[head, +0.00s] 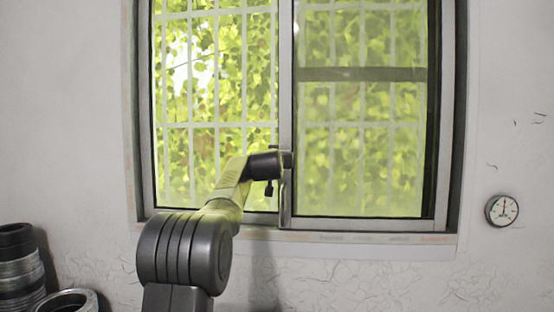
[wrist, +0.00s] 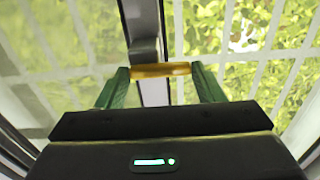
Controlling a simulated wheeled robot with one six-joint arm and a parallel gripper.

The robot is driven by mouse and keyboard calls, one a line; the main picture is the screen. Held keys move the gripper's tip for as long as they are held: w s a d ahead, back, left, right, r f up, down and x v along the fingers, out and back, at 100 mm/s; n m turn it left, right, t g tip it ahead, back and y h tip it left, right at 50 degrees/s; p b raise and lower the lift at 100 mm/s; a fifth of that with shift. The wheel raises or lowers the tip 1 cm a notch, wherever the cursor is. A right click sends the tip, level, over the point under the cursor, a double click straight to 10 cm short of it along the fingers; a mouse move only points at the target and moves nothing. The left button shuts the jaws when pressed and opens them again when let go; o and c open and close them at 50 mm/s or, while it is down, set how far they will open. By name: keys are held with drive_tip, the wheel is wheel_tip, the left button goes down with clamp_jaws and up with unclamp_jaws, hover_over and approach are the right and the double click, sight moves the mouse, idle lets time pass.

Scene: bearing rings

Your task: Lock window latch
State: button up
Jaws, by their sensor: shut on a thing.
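A sliding window (head: 286,60) with a grey metal frame stands in front of me, with a vertical middle stile (wrist: 150,82) between its panes. In the wrist view, a yellow-amber bar-shaped piece (wrist: 160,70), which looks like the latch handle, lies crosswise in front of the middle stile. My gripper (wrist: 161,74) has its green fingers at the two ends of this piece and is shut on it. In the head view, my gripper (head: 286,160) is at the middle stile, at about the lower third of the window. The latch is hidden there behind my arm.
White bars and green leaves show behind the glass. A window sill (head: 350,238) runs below the frame. A round dial gauge (head: 502,210) is on the wall at right. Dark stacked rings (head: 18,265) and a metal ring (head: 68,301) are at lower left.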

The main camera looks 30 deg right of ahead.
drive_tip(key=o, duration=1)
drive_tip(key=b+v, duration=0.6)
drive_tip(key=v, duration=0.8)
drive_tip(key=shift+w+d, duration=0.1)
drive_tip(key=shift+w, duration=0.05)
drive_tip(key=shift+p+x, duration=3)
drive_tip(key=shift+x, duration=3.85)
